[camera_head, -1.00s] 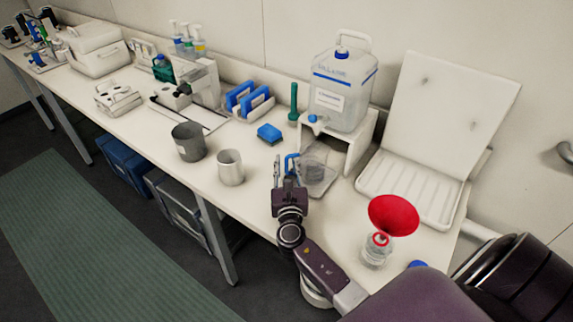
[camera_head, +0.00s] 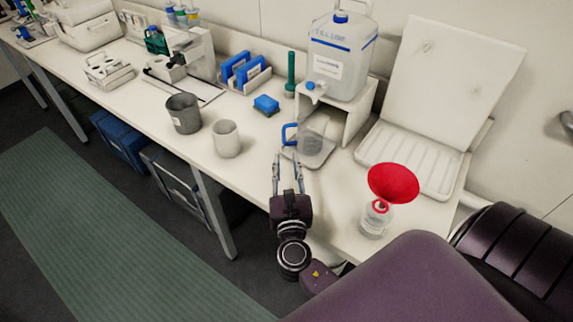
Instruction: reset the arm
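My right gripper (camera_head: 287,158) hangs near the front edge of the bench, with its two fingers pointing toward the back. The fingers are apart and nothing shows between them. In the picture a small gap shows between fingertips and handle. My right arm's dark purple links run to the lower right. My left gripper is not in view.
A red funnel (camera_head: 393,182) sits on a clear bottle (camera_head: 376,218) to the right of my gripper. A white cup (camera_head: 226,140) and grey cup (camera_head: 184,113) stand to its left. A white drying rack (camera_head: 409,158) is behind. The floor in front is open.

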